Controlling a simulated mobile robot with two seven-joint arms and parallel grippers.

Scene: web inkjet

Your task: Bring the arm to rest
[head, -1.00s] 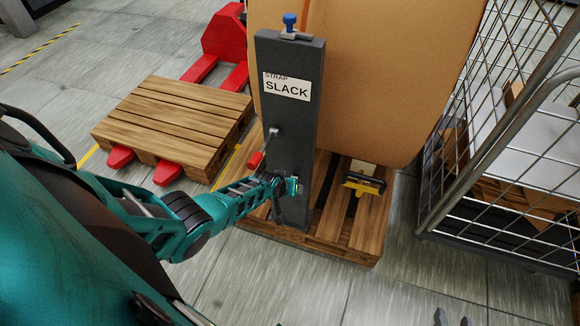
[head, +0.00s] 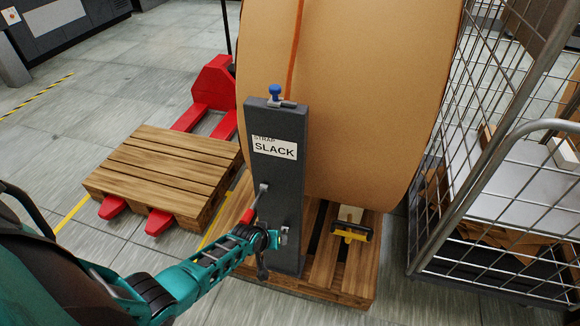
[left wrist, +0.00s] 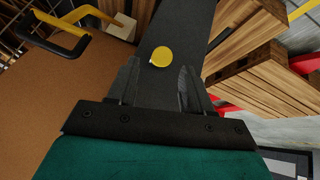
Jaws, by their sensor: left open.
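My left arm comes in from the lower left in the head view, with my left gripper (head: 272,240) at the lower part of a dark grey post (head: 275,185). The post bears a white label reading STRAP SLACK (head: 275,148). In the left wrist view my left gripper (left wrist: 160,85) is open, its two dark fingers apart with nothing held between them. A yellow round button (left wrist: 162,57) shows on the post just beyond the fingers. I cannot tell whether the fingers touch the post. My right gripper is not in view.
A red-handled lever (head: 254,204) sits on the post's left side, close above my left arm. A blue knob (head: 275,92) tops the post. A large brown roll (head: 360,100) stands behind. A yellow-and-black handle (head: 352,231), wooden pallet (head: 165,170) and wire cage (head: 500,200) stand around.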

